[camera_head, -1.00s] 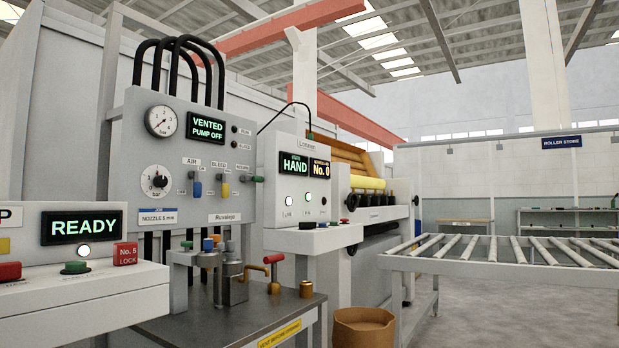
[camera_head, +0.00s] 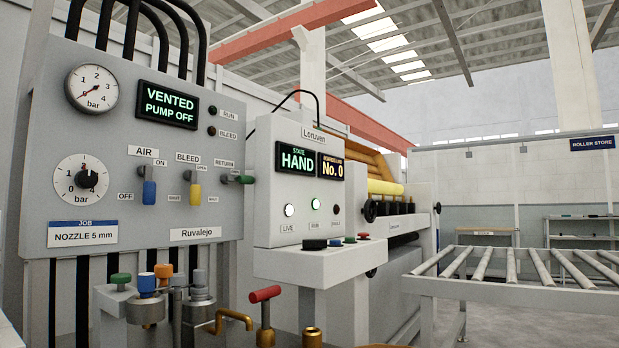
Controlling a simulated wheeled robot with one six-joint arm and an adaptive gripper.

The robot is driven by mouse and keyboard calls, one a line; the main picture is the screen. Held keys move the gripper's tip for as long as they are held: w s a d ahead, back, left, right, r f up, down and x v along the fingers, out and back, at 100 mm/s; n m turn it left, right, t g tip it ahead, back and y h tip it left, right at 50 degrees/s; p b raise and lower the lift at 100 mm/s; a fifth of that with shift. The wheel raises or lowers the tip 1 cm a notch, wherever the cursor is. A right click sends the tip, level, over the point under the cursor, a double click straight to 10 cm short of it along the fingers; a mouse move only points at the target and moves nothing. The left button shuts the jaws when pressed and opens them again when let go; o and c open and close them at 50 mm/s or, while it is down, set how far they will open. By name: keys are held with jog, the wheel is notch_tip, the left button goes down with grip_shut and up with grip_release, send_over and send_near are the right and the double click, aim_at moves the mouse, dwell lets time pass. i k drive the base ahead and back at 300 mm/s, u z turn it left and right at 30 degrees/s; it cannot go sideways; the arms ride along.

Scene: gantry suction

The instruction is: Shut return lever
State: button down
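The return lever (camera_head: 240,179) is a short green-handled lever on the right side of the grey valve panel (camera_head: 115,130), below the RETURN label (camera_head: 225,164). Its handle lies level and points right. A small label (camera_head: 212,199), too small to read surely, sits to its lower left. The blue AIR lever (camera_head: 149,192) and yellow BLEED lever (camera_head: 195,193) to its left both hang straight down. The panel display (camera_head: 168,103) reads VENTED, PUMP OFF. My gripper is not in view.
Below the panel stand valve fittings with coloured knobs (camera_head: 147,283) and a red T-handle (camera_head: 265,294). A control box (camera_head: 290,180) reading HAND, No. 0, with a ledge of buttons (camera_head: 335,242), juts out at right. A roller conveyor (camera_head: 510,290) is farther right.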

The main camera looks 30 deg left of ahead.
aim_at(228, 178)
jog(key=u, duration=0.05)
jog(key=i, duration=0.9)
jog(key=u, duration=0.95)
jog(key=i, duration=0.6)
jog(key=u, duration=0.6)
